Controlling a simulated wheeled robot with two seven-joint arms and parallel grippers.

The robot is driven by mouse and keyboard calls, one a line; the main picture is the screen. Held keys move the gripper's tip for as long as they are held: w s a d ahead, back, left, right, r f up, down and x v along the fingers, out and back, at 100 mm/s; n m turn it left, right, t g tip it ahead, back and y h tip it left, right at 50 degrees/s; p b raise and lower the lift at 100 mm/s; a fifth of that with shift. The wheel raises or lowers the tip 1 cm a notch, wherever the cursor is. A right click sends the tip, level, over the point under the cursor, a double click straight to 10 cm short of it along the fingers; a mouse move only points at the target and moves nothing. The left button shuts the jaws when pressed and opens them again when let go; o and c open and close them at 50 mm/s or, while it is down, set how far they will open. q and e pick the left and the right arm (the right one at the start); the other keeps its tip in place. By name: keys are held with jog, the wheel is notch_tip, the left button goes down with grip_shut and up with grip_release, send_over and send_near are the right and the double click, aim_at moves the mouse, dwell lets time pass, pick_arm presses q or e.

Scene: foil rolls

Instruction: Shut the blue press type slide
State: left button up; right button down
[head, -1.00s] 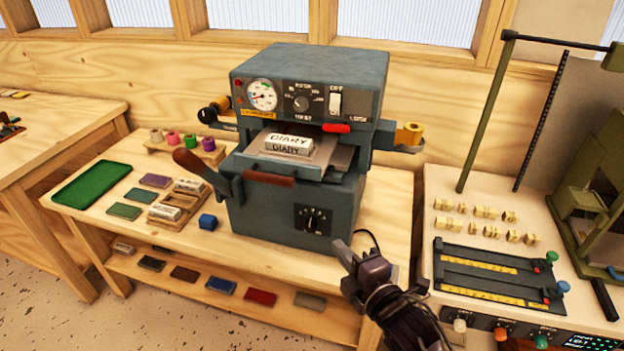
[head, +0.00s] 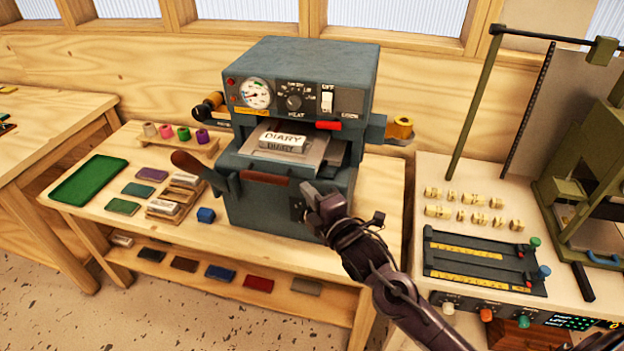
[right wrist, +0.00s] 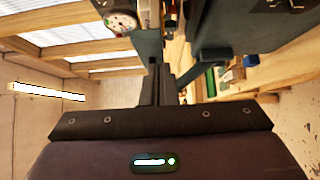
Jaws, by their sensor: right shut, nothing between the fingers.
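The blue-grey press (head: 308,65) stands on the wooden table. Its type slide (head: 240,163) is out at the front, with a brown-red handle (head: 264,178) along its front edge. A white block marked DIARY (head: 283,140) lies on a plate on the slide. My right gripper (head: 311,191) is shut and empty, just right of the handle and in front of the press's lower right body. I cannot tell whether it touches. Its shut fingers (right wrist: 159,84) show in the right wrist view, pointing at the press. My left gripper is not in view.
A lever with a dark red grip (head: 188,164) sticks out at the press's left. Foil rolls (head: 403,127) sit on a right side arm, and several coloured rolls (head: 184,135) stand on a rack. A blue cube (head: 206,215) lies left of the press. Another bench (head: 450,166) is at right.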

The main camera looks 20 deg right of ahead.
aim_at(328, 140)
jog(key=shift+w+d, duration=0.6)
jog(key=shift+w, duration=0.2)
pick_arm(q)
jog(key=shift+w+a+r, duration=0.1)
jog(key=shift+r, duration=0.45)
